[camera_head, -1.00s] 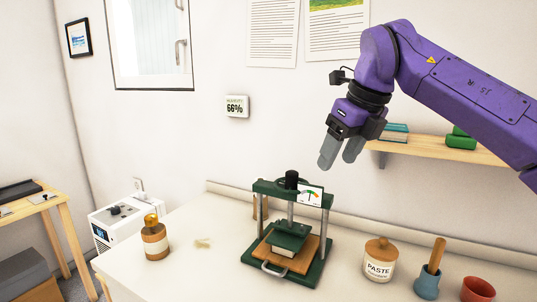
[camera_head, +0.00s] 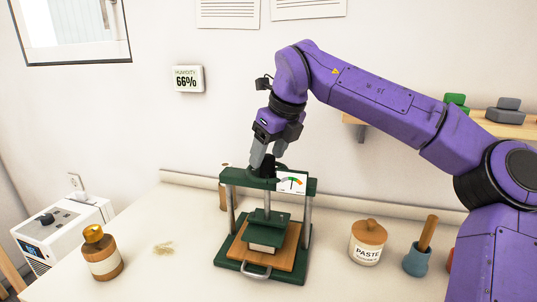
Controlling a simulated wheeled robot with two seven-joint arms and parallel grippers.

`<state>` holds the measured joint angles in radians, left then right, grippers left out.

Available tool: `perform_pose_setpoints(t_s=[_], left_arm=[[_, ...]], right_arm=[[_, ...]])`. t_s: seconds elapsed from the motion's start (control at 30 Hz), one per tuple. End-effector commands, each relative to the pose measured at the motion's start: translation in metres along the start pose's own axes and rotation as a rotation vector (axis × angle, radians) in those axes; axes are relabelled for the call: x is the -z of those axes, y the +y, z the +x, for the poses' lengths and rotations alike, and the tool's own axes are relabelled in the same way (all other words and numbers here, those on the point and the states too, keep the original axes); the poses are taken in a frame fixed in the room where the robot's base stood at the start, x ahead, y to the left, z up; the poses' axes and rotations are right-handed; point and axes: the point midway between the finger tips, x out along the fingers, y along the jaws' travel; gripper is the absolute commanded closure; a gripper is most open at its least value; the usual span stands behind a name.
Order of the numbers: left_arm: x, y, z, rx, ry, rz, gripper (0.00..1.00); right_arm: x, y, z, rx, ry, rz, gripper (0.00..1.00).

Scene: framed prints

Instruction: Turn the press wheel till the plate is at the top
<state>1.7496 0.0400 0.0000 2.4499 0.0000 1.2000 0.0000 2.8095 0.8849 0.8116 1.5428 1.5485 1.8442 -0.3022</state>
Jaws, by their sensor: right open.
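The green book press (camera_head: 311,188) stands on the worktable in the head view. Its green plate (camera_head: 266,232) is low, just over a pale block (camera_head: 262,250) on a wooden board (camera_head: 287,262). The press wheel at the top is mostly hidden by my gripper, its dark hub and the dial card (camera_head: 291,182). My right gripper (camera_head: 264,168) points down at the top of the press, its open fingers at the dark hub. I cannot tell whether they touch it. My left gripper is not in view.
An amber-capped bottle (camera_head: 103,256) stands at left on the worktable (camera_head: 185,222). A paste jar (camera_head: 367,243) and a blue pot with a wooden handle (camera_head: 417,260) stand right of the press. A shelf (camera_head: 512,127) hangs behind my arm.

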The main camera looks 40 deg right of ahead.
Motion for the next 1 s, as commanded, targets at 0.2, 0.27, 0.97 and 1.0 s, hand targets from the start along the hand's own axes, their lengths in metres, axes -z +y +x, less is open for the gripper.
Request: perform_pose_setpoints(t_s=[0.2, 0.27, 0.97, 1.0], left_arm=[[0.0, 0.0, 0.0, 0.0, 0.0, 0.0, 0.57], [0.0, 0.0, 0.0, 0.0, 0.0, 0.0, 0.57], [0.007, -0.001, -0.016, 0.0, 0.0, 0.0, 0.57], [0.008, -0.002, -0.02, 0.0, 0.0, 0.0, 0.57]], right_arm=[[0.0, 0.0, 0.006, 0.0, -0.001, 0.0, 0.37], [0.0, 0.0, 0.005, 0.0, -0.001, 0.0, 0.37], [-0.001, -0.001, 0.002, -0.039, 0.001, -0.088, 0.93], [-0.001, -0.002, 0.001, -0.049, 0.001, -0.111, 0.93]])
